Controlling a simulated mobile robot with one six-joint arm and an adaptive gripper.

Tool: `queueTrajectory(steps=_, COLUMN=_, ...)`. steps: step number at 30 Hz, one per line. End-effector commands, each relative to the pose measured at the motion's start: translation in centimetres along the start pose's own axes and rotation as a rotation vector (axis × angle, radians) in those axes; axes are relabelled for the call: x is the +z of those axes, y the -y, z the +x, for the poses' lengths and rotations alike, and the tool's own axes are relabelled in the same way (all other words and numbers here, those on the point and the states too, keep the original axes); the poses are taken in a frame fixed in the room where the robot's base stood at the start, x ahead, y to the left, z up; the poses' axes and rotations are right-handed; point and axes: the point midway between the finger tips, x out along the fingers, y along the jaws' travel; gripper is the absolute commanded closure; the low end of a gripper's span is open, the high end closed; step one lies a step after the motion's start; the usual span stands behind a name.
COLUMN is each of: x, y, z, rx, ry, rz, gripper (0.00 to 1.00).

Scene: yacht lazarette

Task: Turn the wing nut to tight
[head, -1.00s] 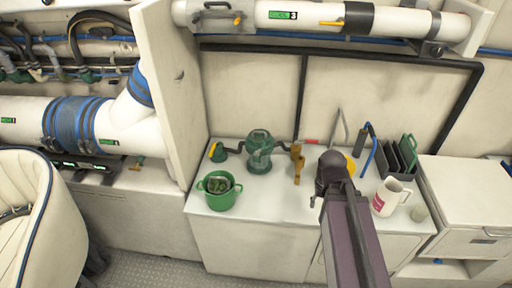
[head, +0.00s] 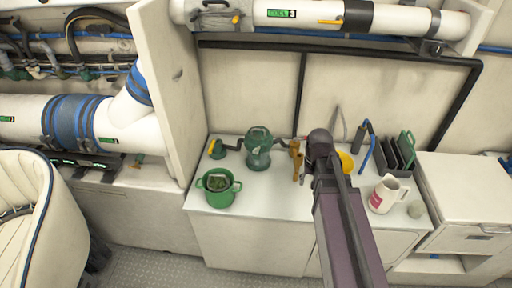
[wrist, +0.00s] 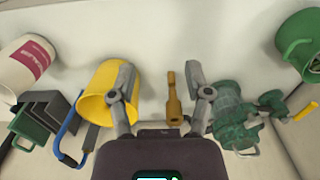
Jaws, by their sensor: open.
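A green strainer-like housing (head: 258,148) stands on the white counter, with dark pipes at its sides. It also shows right of my fingers in the wrist view (wrist: 235,115). A brass-coloured fitting (head: 296,160) stands to its right; in the wrist view it appears between my fingers (wrist: 173,100). I cannot make out a separate wing nut in either view. My gripper (wrist: 160,75) is open and empty, its two fingers apart above the counter. In the head view my arm hides part of the counter right of the brass fitting.
A yellow cup (wrist: 104,92) is close to my left finger in the wrist view. A green pot (head: 218,188) stands front left, a yellow-handled valve (head: 217,149) behind it. A white jug (head: 388,193) and dark rack (head: 396,153) are at right. The counter's front middle is clear.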

Motion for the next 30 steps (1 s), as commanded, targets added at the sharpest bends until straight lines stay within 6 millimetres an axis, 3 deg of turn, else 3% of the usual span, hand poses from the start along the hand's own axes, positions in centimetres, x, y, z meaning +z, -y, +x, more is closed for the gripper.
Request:
queueTrajectory(steps=1, x=-2.5, y=1.2, z=-1.2, rx=0.000, ry=0.000, rz=0.000, gripper=0.36)
queueTrajectory(steps=6, x=-8.3, y=5.8, z=-3.5, rx=0.000, ry=0.000, rz=0.017, gripper=0.36)
queueTrajectory(steps=15, x=-17.0, y=15.3, z=-7.0, rx=0.000, ry=0.000, rz=0.049, gripper=0.36)
queueTrajectory(steps=22, x=-19.8, y=19.7, z=-8.2, rx=0.000, ry=0.000, rz=0.065, gripper=0.36)
queueTrajectory(steps=30, x=-20.1, y=20.5, z=-8.2, rx=0.000, ry=0.000, rz=0.069, gripper=0.36)
